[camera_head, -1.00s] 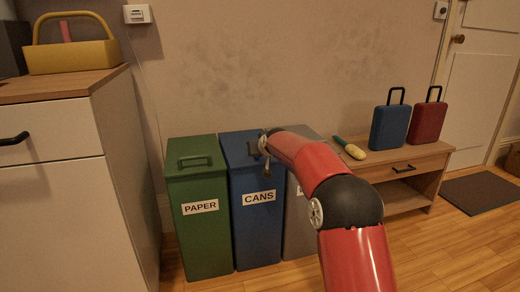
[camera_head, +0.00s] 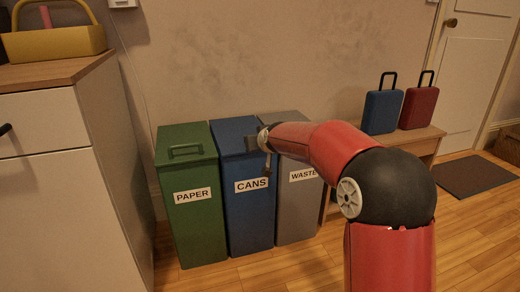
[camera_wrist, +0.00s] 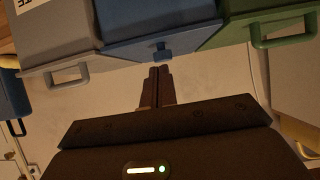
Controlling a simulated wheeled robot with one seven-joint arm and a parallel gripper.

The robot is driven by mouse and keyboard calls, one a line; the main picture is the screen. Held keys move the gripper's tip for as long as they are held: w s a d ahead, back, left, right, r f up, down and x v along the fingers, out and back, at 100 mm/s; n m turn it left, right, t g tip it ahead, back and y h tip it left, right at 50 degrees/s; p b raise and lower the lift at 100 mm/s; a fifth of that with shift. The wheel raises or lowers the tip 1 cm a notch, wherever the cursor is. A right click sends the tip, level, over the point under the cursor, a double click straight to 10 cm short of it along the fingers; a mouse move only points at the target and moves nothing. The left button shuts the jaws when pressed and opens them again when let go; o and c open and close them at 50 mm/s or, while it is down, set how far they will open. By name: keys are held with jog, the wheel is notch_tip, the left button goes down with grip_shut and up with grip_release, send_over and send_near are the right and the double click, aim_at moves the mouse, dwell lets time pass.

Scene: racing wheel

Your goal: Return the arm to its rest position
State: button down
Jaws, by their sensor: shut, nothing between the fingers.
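My red arm reaches up from the bottom right in the head view, bends at a black elbow, and its wrist is in front of and above the blue CANS bin. My gripper (camera_wrist: 158,88) shows in the wrist view with its two fingers together and nothing between them. In the head view it is small and partly hidden by the wrist. In the wrist view the fingertips point toward the blue bin (camera_wrist: 150,30), which has a small blue knob or handle. I cannot tell whether they touch it.
The green PAPER bin (camera_head: 190,220), blue CANS bin (camera_head: 250,215) and grey WASTE bin (camera_head: 297,210) stand side by side along the wall. A white cabinet (camera_head: 60,200) is at left. A bench with a blue suitcase (camera_head: 382,111) and a red suitcase (camera_head: 418,107) is at right.

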jog(key=s+d+r+m+g+h+p, duration=0.1)
jog(key=s+d+r+p, duration=0.25)
jog(key=s, duration=0.85)
jog(key=s+d+r+g+h+p, duration=0.15)
jog(key=s+d+r, duration=0.3)
jog(key=s, duration=0.65)
jog(key=s+d+f+m+g+p, duration=0.1)
jog(key=s+d+p, duration=0.1)
jog(key=s, duration=0.9)
jog(key=s+d+f+m+g+p, duration=0.1)
jog(key=s+d+g+p, duration=0.1)
jog(key=s, duration=1)
jog(key=shift+d+f+h+p, duration=0.15)
jog(key=shift+d+h+p, duration=0.35)
jog(key=shift+d, duration=0.25)
jog(key=shift+g, duration=0.25)
